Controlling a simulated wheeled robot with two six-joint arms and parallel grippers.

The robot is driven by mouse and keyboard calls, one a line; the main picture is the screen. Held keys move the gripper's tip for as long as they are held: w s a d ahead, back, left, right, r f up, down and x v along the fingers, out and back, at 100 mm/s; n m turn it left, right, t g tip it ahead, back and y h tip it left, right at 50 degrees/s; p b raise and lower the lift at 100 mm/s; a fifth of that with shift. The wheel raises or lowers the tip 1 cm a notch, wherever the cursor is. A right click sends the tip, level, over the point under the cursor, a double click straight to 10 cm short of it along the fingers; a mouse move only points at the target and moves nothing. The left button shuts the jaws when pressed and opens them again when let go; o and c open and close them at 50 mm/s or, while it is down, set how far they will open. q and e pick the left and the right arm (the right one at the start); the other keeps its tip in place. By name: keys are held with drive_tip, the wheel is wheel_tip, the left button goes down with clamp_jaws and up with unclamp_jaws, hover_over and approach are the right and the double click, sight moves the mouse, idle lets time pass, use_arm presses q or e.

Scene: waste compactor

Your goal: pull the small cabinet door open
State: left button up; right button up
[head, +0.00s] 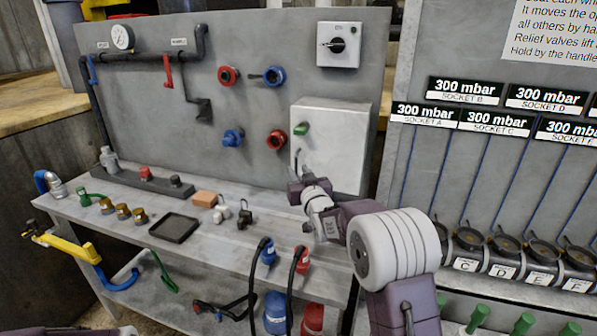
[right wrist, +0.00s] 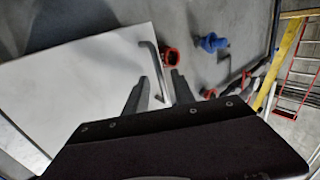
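The small white cabinet (head: 340,135) is fixed to the grey panel, and its door looks shut. A green knob (head: 301,129) sits on its upper left. Its thin bar handle (head: 298,158) is near the door's left edge. My right gripper (head: 298,182) is at the lower end of this handle, partly hidden by my own wrist. In the right wrist view the white door (right wrist: 85,90) fills the left side, and the grey handle (right wrist: 157,70) runs between the two dark, spread fingers (right wrist: 160,88). Contact cannot be told. My left gripper is not in view.
A grey workbench (head: 115,205) with fittings, a black tray (head: 174,228) and several hoses lies below. Red and blue ports (head: 228,76) are left of the cabinet. A rack of labelled sockets (head: 480,245) stands at the right.

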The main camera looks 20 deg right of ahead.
drive_tip(key=shift+w+a, duration=0.1)
drive_tip(key=shift+w, duration=0.05)
clamp_jaws()
idle(1.4)
